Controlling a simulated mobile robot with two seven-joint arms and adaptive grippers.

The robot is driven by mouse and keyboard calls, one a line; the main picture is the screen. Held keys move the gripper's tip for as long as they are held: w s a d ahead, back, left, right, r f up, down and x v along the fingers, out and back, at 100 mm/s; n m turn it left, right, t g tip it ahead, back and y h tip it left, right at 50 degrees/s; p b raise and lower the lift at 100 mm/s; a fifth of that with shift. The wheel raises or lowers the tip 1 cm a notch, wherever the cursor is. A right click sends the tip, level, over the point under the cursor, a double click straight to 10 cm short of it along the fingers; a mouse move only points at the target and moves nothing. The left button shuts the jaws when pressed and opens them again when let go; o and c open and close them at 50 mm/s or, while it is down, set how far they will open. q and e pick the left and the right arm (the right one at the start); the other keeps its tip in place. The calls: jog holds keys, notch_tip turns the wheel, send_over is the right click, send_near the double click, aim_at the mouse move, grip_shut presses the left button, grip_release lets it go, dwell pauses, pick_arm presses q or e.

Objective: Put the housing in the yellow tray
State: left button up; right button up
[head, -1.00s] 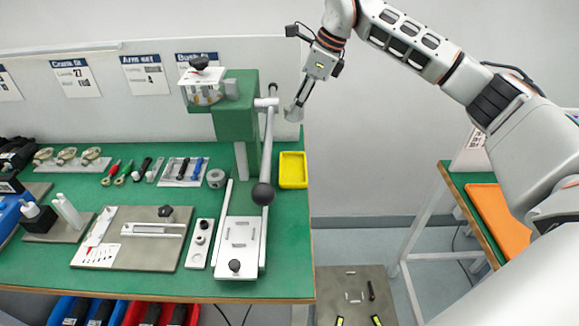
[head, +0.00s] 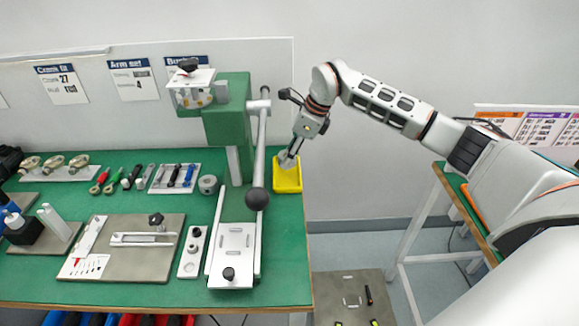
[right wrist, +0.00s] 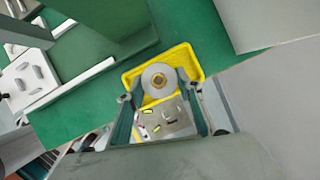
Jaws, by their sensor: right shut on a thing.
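The yellow tray (head: 288,183) sits on the green bench near its right edge, beside the press. My right gripper (head: 291,157) comes down at the back of the tray, shut on the housing (head: 284,162), a grey part partly hidden by the fingers. In the right wrist view the housing (right wrist: 154,92) shows as a round grey disc with a brown centre between the fingers (right wrist: 160,98). It overlaps the yellow tray (right wrist: 190,54) there. I cannot tell whether the housing touches the tray floor. My left gripper is not in view.
The green press (head: 228,115) with its long lever and dark knob (head: 257,198) stands just left of the tray. A grey round part (head: 208,184) and a rack of tools (head: 174,178) lie farther left.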

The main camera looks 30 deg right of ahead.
notch_tip(320, 180, down, 4)
jog(key=shift+f, duration=0.2)
jog(key=shift+r, duration=0.1)
jog(key=o, duration=1.2)
jog(key=v, duration=1.2)
jog(key=shift+p, duration=0.35)
